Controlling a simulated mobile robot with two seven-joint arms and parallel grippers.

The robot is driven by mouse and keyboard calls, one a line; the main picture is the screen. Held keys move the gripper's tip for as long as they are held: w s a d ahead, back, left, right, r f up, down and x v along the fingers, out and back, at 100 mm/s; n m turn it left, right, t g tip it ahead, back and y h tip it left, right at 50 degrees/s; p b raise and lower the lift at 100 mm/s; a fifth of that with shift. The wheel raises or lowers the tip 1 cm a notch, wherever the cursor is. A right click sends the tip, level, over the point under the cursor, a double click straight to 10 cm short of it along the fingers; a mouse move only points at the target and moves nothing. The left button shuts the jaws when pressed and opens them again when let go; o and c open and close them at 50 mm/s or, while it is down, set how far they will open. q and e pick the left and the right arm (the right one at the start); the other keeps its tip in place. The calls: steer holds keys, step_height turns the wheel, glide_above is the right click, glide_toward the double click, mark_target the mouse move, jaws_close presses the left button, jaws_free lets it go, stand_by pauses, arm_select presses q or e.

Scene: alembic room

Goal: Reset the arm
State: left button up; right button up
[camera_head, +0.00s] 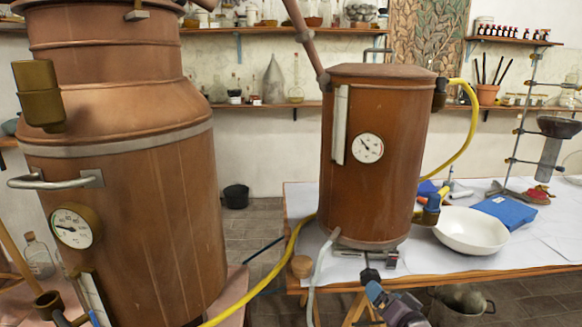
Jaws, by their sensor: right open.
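My right arm comes in at the bottom, right of centre. My right gripper (370,271) is small in the picture, at the front edge of the white-covered table, just in front of the base of the smaller copper vessel (376,205). It is open, and I see nothing held in it. I cannot tell whether it touches the table or the vessel. My left gripper is not in view.
A large copper still (160,200) fills the left side. A yellow hose (262,283) and a pale hose (317,275) hang near the table's front edge. A pot (462,303) stands below.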

steer(key=s+d+f+n+g+h, duration=0.1)
steer(key=s+f, duration=0.3)
steer(key=s, duration=0.8)
steer(key=s+d+f+n+g+h+p, duration=0.1)
steer(key=s+f+n+g, duration=0.1)
steer(key=s, duration=1)
steer(key=s+d+f+n+g+h, duration=0.1)
steer(key=s+f, duration=0.5)
steer(key=s, duration=0.7)
steer(key=shift+d+n+g+h, duration=0.35)
steer(key=shift+n+g+h, duration=0.2)
steer(key=shift+n, duration=0.45)
